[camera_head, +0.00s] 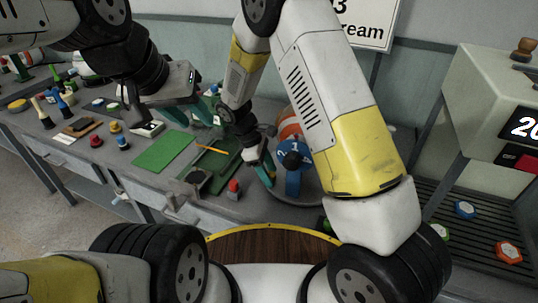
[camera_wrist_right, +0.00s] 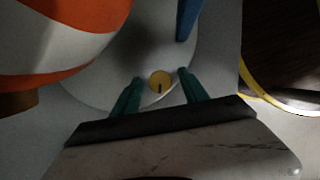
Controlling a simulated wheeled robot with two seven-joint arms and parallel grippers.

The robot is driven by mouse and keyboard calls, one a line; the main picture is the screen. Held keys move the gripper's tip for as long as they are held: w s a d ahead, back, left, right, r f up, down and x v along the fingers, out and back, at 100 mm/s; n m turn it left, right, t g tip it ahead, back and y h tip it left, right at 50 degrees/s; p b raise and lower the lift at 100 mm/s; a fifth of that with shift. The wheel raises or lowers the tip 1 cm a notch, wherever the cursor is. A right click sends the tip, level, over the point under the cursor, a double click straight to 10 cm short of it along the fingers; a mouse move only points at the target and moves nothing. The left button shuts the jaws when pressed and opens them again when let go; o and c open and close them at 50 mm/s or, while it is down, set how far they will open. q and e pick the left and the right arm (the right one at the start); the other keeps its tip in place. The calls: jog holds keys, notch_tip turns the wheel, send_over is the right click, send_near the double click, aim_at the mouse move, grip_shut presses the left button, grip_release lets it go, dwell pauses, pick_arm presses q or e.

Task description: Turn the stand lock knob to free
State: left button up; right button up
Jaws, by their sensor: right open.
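The lock knob is a small round yellow knob (camera_wrist_right: 160,76) with a dark slot mark, on the pale round stand base (camera_wrist_right: 95,88) in the right wrist view. My right gripper (camera_wrist_right: 160,84) is open, with one teal finger on each side of the knob; whether they touch it is unclear. In the head view my right gripper (camera_head: 267,168) is low beside the blue numbered part (camera_head: 293,180) of the stand, and the knob is not discernible. The orange and white ball (camera_head: 288,126) is partly hidden by my right arm. My left gripper (camera_head: 205,106) hangs over the bench; its jaw gap is unclear.
The grey bench (camera_head: 150,184) holds a green mat (camera_head: 164,152), a pencil (camera_head: 212,149), a red-topped piece (camera_head: 234,186) and several small coloured parts at left. A machine with a display (camera_head: 522,127) stands at right, above a slatted rack with coloured pieces.

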grip_shut()
dwell(0.4)
jog(key=n+t, duration=0.2)
jog(key=n, duration=0.2)
jog(key=shift+s+n, duration=0.15)
jog(key=shift+n, duration=0.15)
jog(key=shift+n+t+y, duration=0.3)
jog(key=shift+n+t, duration=0.4)
jog(key=shift+n, duration=1.3)
grip_release()
